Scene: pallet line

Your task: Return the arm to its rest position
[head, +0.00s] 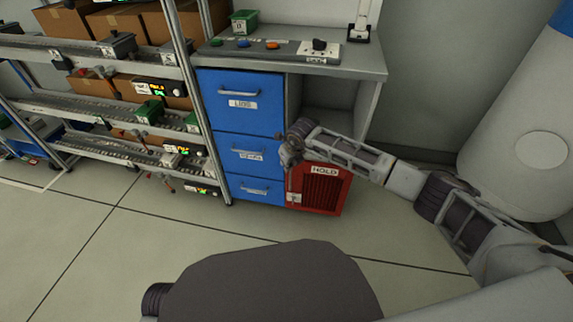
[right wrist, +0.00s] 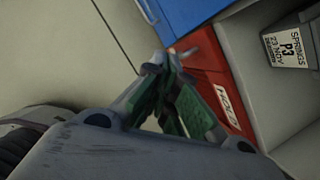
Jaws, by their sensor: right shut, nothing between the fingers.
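My right arm (head: 405,180) comes in from the right and reaches across to the workbench front. Its gripper (head: 290,157) is in front of the blue drawers and the red HOLD cabinet (head: 318,190). In the right wrist view the gripper (right wrist: 160,70) has its fingers together with nothing between them. The red cabinet and a blue drawer front lie beyond the fingertips there. I cannot tell whether the fingers touch either one. My left gripper is not in view.
Blue drawers (head: 240,100) stand under the grey bench top (head: 350,62), which holds a green bin (head: 244,22) and small parts. A roller rack (head: 110,105) with boxes and bins stands left. A white cylinder (head: 520,110) stands right. Open floor (head: 110,260) lies in front.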

